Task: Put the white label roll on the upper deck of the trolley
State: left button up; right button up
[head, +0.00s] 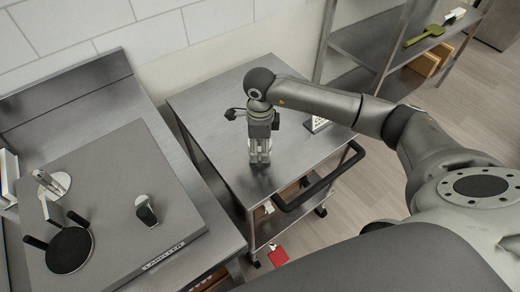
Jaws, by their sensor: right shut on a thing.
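The steel trolley's upper deck (215,107) is in the middle of the head view. My right gripper (260,158) points down over this deck, shut on a small pale thing of which only a little shows between the fingers. This is probably the white label roll (260,146), but the fingers hide most of it. The held thing is at or just above the deck; I cannot tell whether it touches. My left gripper is not in view.
A labeler (120,190) with a black disc (70,250) stands on the bench at left. A small white sign (317,124) stands near the trolley's far right corner. The trolley has a black handle (325,184). A shelf rack (365,42) is behind. The deck's left part is clear.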

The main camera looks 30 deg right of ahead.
aim_at(260, 152)
notch_tip(260, 152, down, 2)
jog(key=shift+f+p, duration=0.25)
jog(key=shift+p, duration=0.3)
jog(key=shift+f, duration=0.3)
jog(key=shift+f, duration=0.2)
jog(key=o, duration=1.4)
jog(key=shift+o, duration=0.2)
jog(key=shift+r, duration=0.15)
